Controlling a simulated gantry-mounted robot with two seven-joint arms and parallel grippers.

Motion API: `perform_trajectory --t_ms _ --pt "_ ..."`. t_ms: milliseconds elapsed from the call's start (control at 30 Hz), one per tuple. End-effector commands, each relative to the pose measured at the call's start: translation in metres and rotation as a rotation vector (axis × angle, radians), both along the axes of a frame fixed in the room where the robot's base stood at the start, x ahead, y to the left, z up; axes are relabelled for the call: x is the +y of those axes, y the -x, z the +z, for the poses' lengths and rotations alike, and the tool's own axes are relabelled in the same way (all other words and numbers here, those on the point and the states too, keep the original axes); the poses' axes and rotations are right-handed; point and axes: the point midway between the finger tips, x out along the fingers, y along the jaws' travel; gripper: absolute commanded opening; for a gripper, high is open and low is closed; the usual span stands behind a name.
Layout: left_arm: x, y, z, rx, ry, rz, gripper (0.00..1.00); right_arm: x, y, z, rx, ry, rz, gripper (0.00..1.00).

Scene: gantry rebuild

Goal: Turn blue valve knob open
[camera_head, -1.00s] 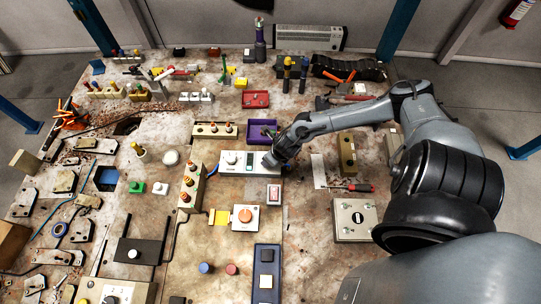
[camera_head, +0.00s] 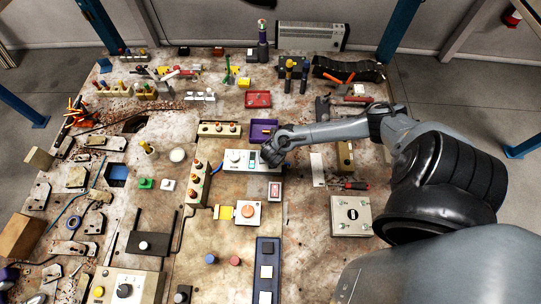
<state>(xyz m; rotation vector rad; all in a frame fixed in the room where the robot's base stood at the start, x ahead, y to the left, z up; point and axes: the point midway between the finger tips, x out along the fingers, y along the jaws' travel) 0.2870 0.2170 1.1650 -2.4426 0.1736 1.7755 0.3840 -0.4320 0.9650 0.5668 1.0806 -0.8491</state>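A small round blue knob (camera_head: 211,258) sits at the front middle of the table, left of a similar red knob (camera_head: 235,261). I cannot tell whether it is the valve knob. Another small blue part (camera_head: 216,167) shows at the left end of a white control box (camera_head: 240,166). The box also carries a white round knob (camera_head: 235,157) and a dark display. My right gripper (camera_head: 268,157) is over the right end of this box, far from the round blue knob. Its fingers are too small and hidden to judge. My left gripper is not in view.
A beige block with buttons (camera_head: 198,184) stands left of the box. A purple tray (camera_head: 262,128) lies behind it. A box with an orange button (camera_head: 247,213) and a dark blue panel (camera_head: 267,248) stand in front. My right arm covers the right side.

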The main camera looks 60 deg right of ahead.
Motion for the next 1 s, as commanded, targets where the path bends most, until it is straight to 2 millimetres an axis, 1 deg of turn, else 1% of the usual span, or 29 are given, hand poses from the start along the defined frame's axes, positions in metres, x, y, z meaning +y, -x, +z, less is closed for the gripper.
perform_trajectory --t_ms 133,567,600,733,1000 --pt "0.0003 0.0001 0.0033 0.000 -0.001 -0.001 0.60 0.0006 -0.0007 0.0009 -0.001 -0.002 -0.024 0.20" --pt "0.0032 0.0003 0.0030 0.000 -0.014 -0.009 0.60 0.0004 -0.0008 0.0002 -0.002 -0.001 -0.034 0.20" --pt "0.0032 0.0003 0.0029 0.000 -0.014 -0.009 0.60 0.0003 -0.0007 0.0002 -0.001 -0.001 -0.033 0.55" --pt "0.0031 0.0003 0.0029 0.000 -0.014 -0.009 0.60 0.0002 -0.0007 0.0001 -0.001 -0.001 -0.033 0.75" --pt "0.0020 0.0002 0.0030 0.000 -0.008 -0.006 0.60 0.0002 -0.0005 0.0003 -0.001 -0.001 -0.031 0.76"
